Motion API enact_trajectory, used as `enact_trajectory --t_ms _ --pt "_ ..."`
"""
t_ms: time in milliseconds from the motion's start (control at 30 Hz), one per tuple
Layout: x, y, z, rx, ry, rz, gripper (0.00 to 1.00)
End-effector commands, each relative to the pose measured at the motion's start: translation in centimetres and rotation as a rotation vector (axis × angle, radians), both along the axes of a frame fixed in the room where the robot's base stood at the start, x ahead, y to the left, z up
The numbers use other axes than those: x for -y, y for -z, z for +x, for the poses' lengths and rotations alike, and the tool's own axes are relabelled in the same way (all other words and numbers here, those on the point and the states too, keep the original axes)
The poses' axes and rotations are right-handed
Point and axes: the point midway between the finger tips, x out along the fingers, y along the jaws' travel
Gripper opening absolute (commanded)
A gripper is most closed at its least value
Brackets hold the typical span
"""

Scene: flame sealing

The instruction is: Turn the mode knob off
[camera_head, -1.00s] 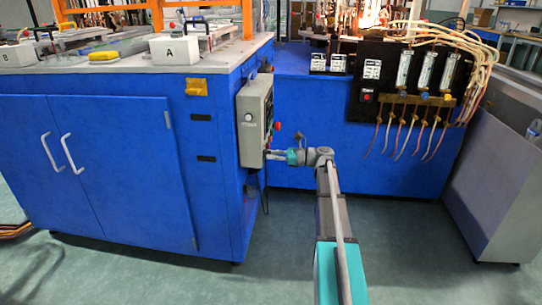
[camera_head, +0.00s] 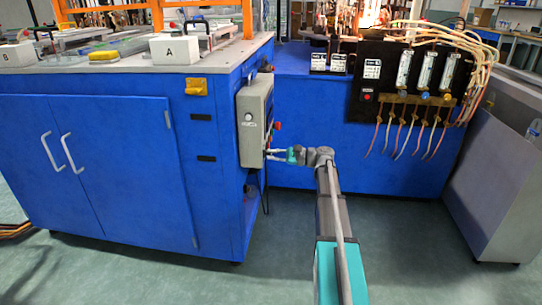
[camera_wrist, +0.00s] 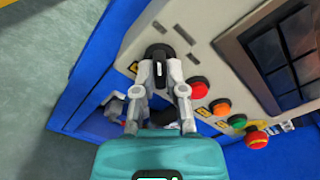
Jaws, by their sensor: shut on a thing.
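The mode knob (camera_wrist: 157,51) is a black knob on the pale control panel (camera_wrist: 223,75), at its upper left in the wrist view. My gripper (camera_wrist: 159,70) has its two grey fingers closed on either side of the knob's grip. The grip points roughly up and down in that picture. In the head view my gripper (camera_head: 277,154) reaches the right-hand face of the grey control box (camera_head: 252,130). The knob cannot be made out there, and its label is mostly hidden or too small to read.
Close to my right finger is a red button (camera_wrist: 199,87), then an orange button (camera_wrist: 220,106), a green button (camera_wrist: 237,121) and a red mushroom button (camera_wrist: 257,139). A dark screen (camera_wrist: 290,55) lies beyond. Blue cabinets (camera_head: 110,170) stand around; the floor in front is clear.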

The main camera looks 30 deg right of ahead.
Motion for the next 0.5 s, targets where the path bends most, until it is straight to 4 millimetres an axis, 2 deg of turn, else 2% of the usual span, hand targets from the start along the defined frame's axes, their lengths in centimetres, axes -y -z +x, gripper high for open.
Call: enact_trajectory --t_ms 33,300,333,500 --pt "0.51 0.00 0.24 0.002 0.012 -0.002 0.00" --pt "0.52 -0.01 0.26 0.002 0.012 0.000 0.00" --pt "0.53 -0.02 0.27 0.002 0.012 0.000 0.19" --pt "0.38 -0.03 0.21 0.001 0.009 0.000 0.50"
